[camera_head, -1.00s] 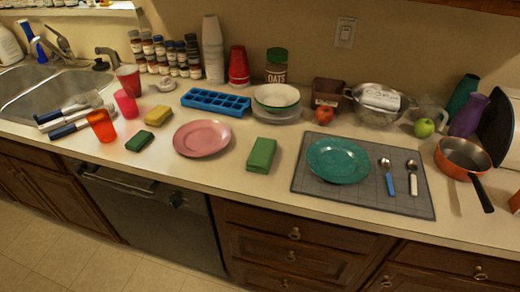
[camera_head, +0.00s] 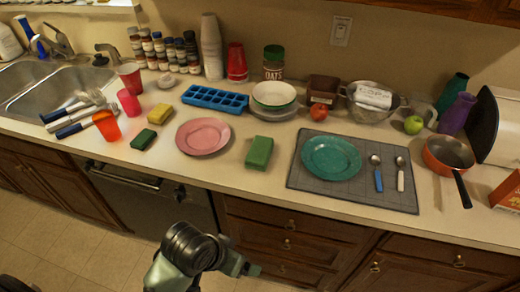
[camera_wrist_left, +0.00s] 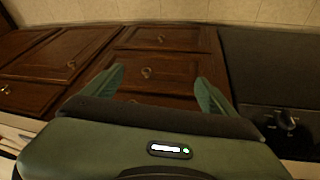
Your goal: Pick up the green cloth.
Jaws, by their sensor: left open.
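The green cloth (camera_head: 260,152) looks like a folded, flat green block. It lies on the counter between the pink plate (camera_head: 203,136) and the grey mat (camera_head: 300,178). My left arm shows at the bottom of the head view, in front of the cabinets, below and apart from the cloth. In the left wrist view my left gripper (camera_wrist_left: 158,92) is open and empty, its two green fingers wide apart before the wooden drawers. The cloth is not in that view. My right gripper is not in view.
A smaller dark green sponge (camera_head: 144,139) and a yellow sponge (camera_head: 159,113) lie left of the plate. A teal plate (camera_head: 332,158) and spoons are on the mat. A blue ice tray (camera_head: 215,99) and bowls (camera_head: 274,95) stand behind. The counter in front of the cloth is clear.

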